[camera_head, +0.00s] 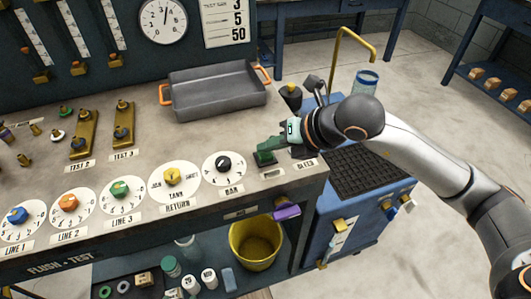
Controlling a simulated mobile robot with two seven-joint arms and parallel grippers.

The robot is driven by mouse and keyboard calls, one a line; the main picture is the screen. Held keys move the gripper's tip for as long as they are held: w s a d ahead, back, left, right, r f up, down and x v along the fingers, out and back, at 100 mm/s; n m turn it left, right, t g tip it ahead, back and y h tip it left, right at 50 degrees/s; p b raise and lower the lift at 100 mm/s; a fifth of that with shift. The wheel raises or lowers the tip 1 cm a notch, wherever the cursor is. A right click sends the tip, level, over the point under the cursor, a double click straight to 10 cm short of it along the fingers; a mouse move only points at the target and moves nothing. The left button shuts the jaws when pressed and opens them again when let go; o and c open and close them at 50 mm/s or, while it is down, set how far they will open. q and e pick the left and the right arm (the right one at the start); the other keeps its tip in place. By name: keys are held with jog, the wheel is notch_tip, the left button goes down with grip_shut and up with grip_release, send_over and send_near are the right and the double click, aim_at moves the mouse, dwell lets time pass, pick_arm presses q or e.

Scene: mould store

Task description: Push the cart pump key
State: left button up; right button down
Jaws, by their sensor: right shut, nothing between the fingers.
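My right gripper (268,149) reaches in from the right over the front right corner of the bench. It is shut, with nothing seen between its fingers. Its tip is just above or touching a dark green block-like key (265,158) on the bench top; I cannot tell whether they touch. A label reading like "BLEED" is beside it. The blue cart (338,205) stands right of the bench, with a dark grid top (370,172) partly under my forearm. I cannot make out a pump key on the cart; my arm hides part of it. My left gripper is out of view.
Several dials line the bench front, including the black-knobbed one (223,164). A grey tray (215,92) with orange handles sits behind. A yellow bent pipe (352,38) and a clear cylinder (366,82) rise behind my arm. A yellow bucket (256,248) is below the bench.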

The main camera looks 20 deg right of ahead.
aim_at(270, 156)
jog(key=shift+r+p, duration=0.5)
jog(key=shift+r, duration=0.4)
jog(key=shift+r+p, duration=0.5)
notch_tip(270, 156, up, 5)
jog(key=p, duration=0.3)
